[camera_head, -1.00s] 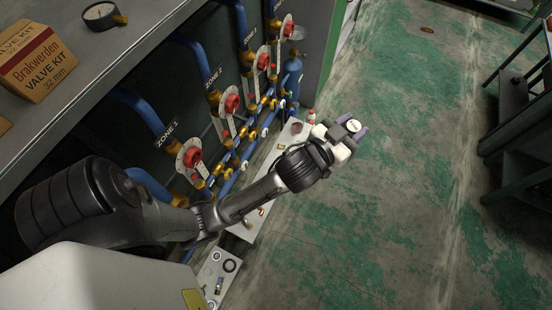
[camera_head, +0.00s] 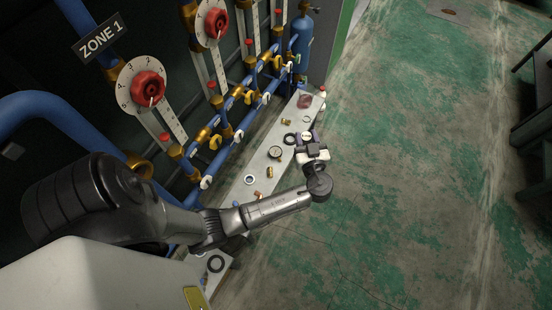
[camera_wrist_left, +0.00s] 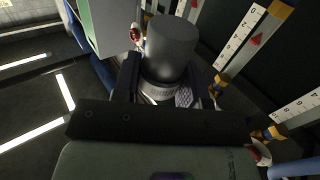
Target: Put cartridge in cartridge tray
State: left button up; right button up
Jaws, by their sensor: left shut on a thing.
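My left gripper (camera_head: 309,146) is shut on a cylinder that I take to be the cartridge. In the left wrist view the cartridge (camera_wrist_left: 171,48) is a dark grey cylinder with a ridged ring low down, between the two fingers. In the head view only its small pale end (camera_head: 307,135) shows. The gripper is at the right edge of the narrow white shelf (camera_head: 232,192); I cannot tell how high above it. I cannot make out the cartridge tray for sure. My right gripper is not in view.
The shelf holds a round gauge (camera_head: 275,153), black rings, brass fittings and a reddish item (camera_head: 305,101). Blue pipes with valves and red knobs (camera_head: 148,88) line the wall to the left. A blue bottle (camera_head: 301,38) stands at the far end.

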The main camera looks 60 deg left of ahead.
pick_arm(q)
jog(key=s+a+f+n+g+y+b, duration=0.1)
jog(key=s+f+n+g+b, duration=0.25)
jog(key=f+b, duration=0.4)
jog(key=s+f+n+g+b, duration=0.2)
jog(key=f+g+b, duration=0.25)
jog(key=f, duration=0.65)
jog(key=n+g+h+b, duration=0.1)
jog(key=n+g+b, duration=0.3)
jog(key=b, duration=1.3)
send_over(264, 183)
jog(key=shift+m+g, duration=0.4)
jog(key=shift+m, duration=0.15)
notch_tip(264, 183, down, 20)
jog(key=shift+w+a+r, duration=0.1)
jog(key=shift+f+b, duration=1.1)
jog(key=shift+f, duration=0.9)
jog(key=shift+f, duration=0.15)
jog(key=o, duration=1)
jog(key=shift+c, duration=0.2)
